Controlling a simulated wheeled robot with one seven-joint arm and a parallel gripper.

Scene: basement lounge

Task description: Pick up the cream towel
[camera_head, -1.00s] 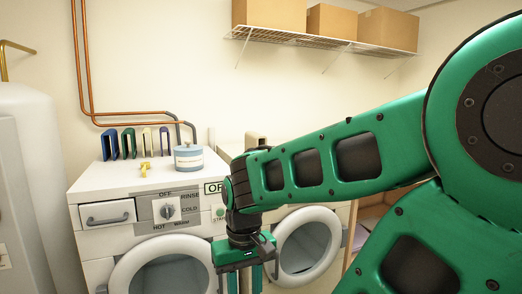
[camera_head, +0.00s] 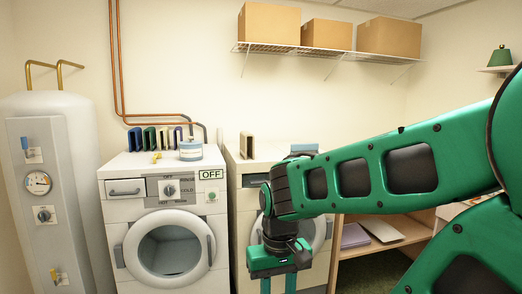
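No single thing is clearly the cream towel. A flat cream piece (camera_head: 383,229), possibly a folded towel, lies on the wooden shelf unit (camera_head: 408,233) at right, beside a flat purple piece (camera_head: 354,236). A small upright cream piece (camera_head: 164,138) stands among blue and green ones on the left washer, and a larger beige upright piece (camera_head: 246,146) stands on the right machine. My gripper (camera_head: 278,286) points down in front of the right machine, left of the shelf unit. Its fingers are apart with nothing seen between them; the tips are cut off by the frame.
The left washer (camera_head: 118,212) has a round door and carries a blue-white tin (camera_head: 190,151). The right machine (camera_head: 238,240) is partly behind my arm. A white tank (camera_head: 72,190) stands at left. Cardboard boxes (camera_head: 325,34) sit on a wire shelf (camera_head: 310,49).

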